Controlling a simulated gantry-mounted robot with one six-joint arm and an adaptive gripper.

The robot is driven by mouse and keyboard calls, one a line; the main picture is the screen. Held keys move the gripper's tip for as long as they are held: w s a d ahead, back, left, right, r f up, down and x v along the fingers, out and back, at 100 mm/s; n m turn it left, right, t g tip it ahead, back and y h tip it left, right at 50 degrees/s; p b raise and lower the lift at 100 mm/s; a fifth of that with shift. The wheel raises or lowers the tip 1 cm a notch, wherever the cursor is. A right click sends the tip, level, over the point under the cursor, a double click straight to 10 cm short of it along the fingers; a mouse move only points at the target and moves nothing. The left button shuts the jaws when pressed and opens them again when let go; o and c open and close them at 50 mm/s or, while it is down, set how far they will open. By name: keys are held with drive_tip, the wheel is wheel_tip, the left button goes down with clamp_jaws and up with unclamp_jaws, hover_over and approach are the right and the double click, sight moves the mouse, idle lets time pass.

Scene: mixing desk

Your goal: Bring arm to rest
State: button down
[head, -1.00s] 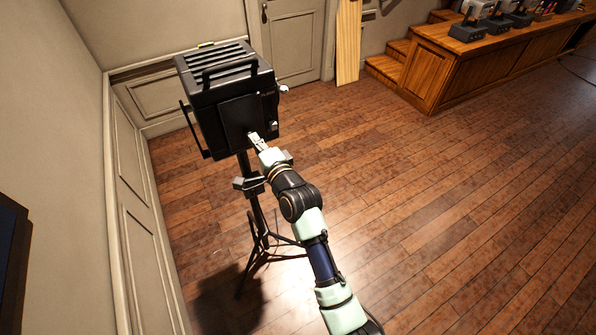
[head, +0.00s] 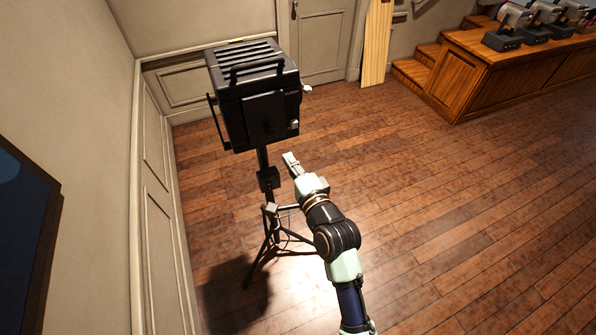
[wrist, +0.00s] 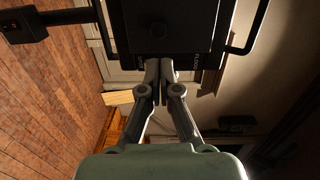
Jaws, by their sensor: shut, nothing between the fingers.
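My gripper (head: 291,160) is at the end of my outstretched arm, in the middle of the head view. Its fingers are shut and empty. It is just below and to the right of a black studio lamp (head: 254,95) on a tripod stand, and looks apart from it. In the wrist view my gripper (wrist: 158,78) shows its two fingers together. Beyond the fingertips there is the lamp's dark housing (wrist: 165,28). The exact gap between fingertips and lamp cannot be told.
The tripod stand (head: 272,225) is close to the left of my arm. A panelled wall (head: 155,200) and a dark screen (head: 25,245) are at left. A wooden counter (head: 500,85) with several devices is at upper right. The wooden floor (head: 470,220) at right is clear.

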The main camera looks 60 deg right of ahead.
drive_tip(key=v, duration=0.3)
drive_tip(key=shift+s+a, duration=0.2)
drive_tip(key=shift+s, duration=0.1)
drive_tip(key=w+a+r+n+y+p, duration=0.35)
drive_tip(key=a+n, duration=0.35)
drive_tip(key=a, duration=0.4)
drive_tip(key=w+a+r+n+y+p, duration=0.2)
drive_tip(key=a+r+n+y, duration=0.15)
drive_tip(key=a+n, duration=0.5)
drive_tip(key=s+a+r+n+g+y+p, duration=0.1)
drive_tip(key=a+n, duration=0.3)
drive_tip(key=a, duration=0.4)
drive_tip(key=s+a+r+n+g+y+p, duration=0.1)
drive_tip(key=s+a+r+n, duration=0.1)
drive_tip(key=a+n, duration=0.3)
drive_tip(key=s+a, duration=0.1)
drive_tip(key=a, duration=0.2)
drive_tip(key=shift+s+y, duration=0.3)
drive_tip(key=shift+a, duration=0.1)
